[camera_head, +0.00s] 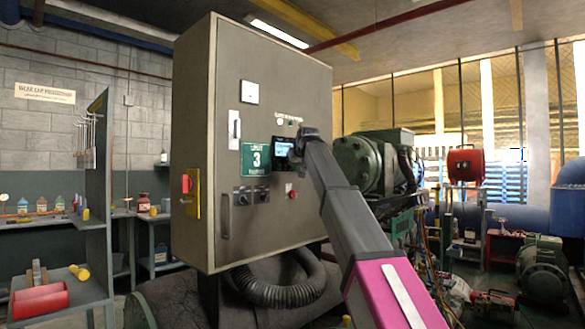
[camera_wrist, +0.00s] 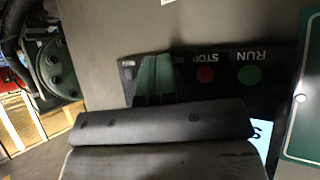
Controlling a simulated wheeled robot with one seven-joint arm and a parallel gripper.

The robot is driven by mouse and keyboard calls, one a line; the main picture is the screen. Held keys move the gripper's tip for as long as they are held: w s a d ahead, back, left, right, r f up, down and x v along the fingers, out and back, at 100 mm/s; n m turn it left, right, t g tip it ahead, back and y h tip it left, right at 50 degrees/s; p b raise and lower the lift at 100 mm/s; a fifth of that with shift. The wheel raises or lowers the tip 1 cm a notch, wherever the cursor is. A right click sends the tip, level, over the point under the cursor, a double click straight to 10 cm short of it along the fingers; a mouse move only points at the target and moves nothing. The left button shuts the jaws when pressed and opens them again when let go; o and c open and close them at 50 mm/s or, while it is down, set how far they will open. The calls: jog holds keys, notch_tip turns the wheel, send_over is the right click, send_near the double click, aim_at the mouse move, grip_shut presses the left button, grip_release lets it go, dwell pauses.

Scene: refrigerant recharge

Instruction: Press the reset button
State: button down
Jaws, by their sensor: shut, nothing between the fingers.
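A tall grey control cabinet (camera_head: 222,130) fills the middle of the head view. My gripper (camera_head: 302,134) is at its front face, beside a small lit display (camera_head: 283,143). In the wrist view, my gripper's greenish fingers (camera_wrist: 154,77) are together and empty, over a dark control panel (camera_wrist: 222,92). A red STOP button (camera_wrist: 206,74) and a green RUN button (camera_wrist: 249,74) show to the right of the fingers. No button labelled reset is readable; the panel part behind the fingers is hidden. Whether the fingertips touch the panel cannot be told.
A green motor (camera_head: 362,165) stands right of the cabinet. A corrugated hose (camera_head: 283,291) hangs below it.

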jog(key=shift+s+d, duration=0.45)
jog(key=shift+d, duration=0.15)
jog(key=shift+s+d, duration=0.1)
jog(key=s+d, duration=0.1)
jog(key=d, duration=0.1)
jog(key=s+d, duration=0.1)
jog(key=s, duration=0.1)
jog(key=shift+d, duration=0.4)
dwell(0.8)
